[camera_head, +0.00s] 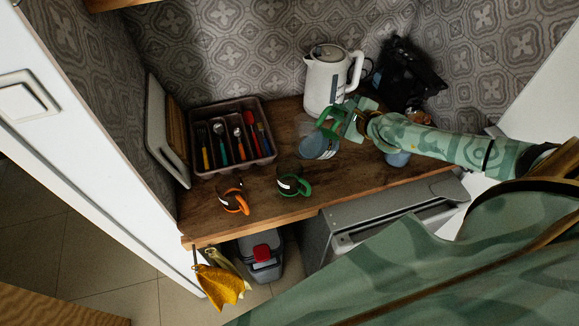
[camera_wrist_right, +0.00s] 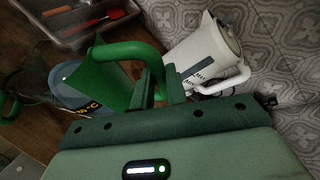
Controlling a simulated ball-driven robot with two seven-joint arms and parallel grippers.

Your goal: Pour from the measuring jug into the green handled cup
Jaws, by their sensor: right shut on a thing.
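The clear measuring jug (camera_head: 318,146) with a bluish lower part is right of the green handled cup, apart from it, over the wooden counter. My right gripper (camera_head: 350,122) is shut on its green handle (camera_head: 328,119). The handle (camera_wrist_right: 130,52) and jug body (camera_wrist_right: 82,88) also show in the right wrist view, with my right gripper (camera_wrist_right: 162,84) at the handle. I cannot tell whether the jug touches the counter. The green handled cup (camera_head: 288,181) is dark with a white label and stands near the counter's front edge. My left gripper is not in view.
An orange handled cup (camera_head: 231,193) stands left of the green one. A cutlery tray (camera_head: 262,157) is behind them. A white kettle (camera_head: 322,85) and a dark appliance (camera_head: 405,75) stand at the back. A blue item (camera_head: 398,159) is partly hidden by my arm.

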